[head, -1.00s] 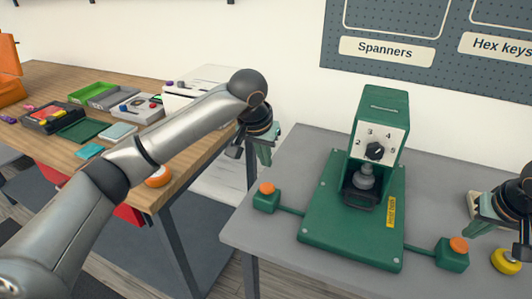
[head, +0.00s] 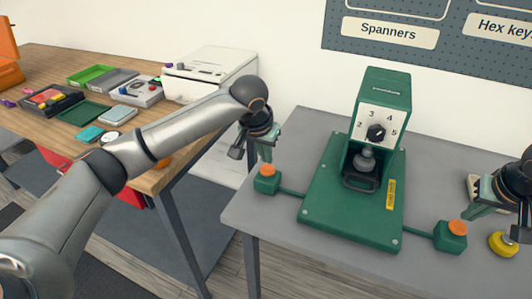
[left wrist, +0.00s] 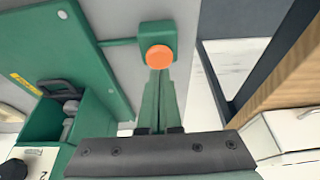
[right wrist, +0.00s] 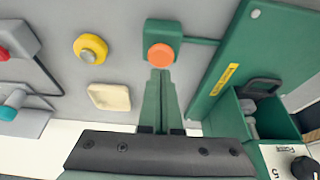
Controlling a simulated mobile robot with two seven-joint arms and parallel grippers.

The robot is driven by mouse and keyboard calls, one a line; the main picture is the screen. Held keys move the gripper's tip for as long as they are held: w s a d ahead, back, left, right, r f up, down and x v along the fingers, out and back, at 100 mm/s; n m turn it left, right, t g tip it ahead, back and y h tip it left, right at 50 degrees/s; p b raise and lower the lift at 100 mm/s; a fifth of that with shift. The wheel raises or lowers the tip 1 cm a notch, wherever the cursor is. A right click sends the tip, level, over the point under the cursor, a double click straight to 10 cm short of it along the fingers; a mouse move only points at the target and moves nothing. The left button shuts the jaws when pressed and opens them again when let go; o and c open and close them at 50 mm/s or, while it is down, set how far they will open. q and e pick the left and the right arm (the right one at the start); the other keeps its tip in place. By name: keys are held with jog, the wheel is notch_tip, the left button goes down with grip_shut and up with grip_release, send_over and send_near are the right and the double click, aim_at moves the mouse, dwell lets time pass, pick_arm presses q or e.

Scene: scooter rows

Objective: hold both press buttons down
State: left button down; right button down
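The green press (head: 378,130) stands on the grey table with a dial on its front. An orange press button on a green box sits at each side: the left button (head: 267,170) and the right button (head: 458,228). My left gripper (head: 267,158) is shut and empty, its tips just above the left button. In the left wrist view the closed fingertips (left wrist: 159,72) reach the edge of the left button (left wrist: 159,57). My right gripper (head: 470,212) is shut and empty, above and right of the right button. In the right wrist view its tips (right wrist: 161,72) are at the button's edge (right wrist: 160,56). I cannot tell whether either touches.
A yellow round button (head: 502,244) lies right of the right button box, with a cream dish (right wrist: 110,97) near it. Red and teal controls (right wrist: 12,107) are farther off. A wooden table (head: 60,70) with trays and a white printer (head: 210,72) stands at left.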

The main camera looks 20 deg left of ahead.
aim_at(267, 169)
pick_arm(q)
jog(key=shift+f, duration=1.55)
pick_arm(e)
jog(key=shift+f, duration=0.2)
jog(key=shift+f, duration=1.55)
dwell(2.5)
dwell(1.0)
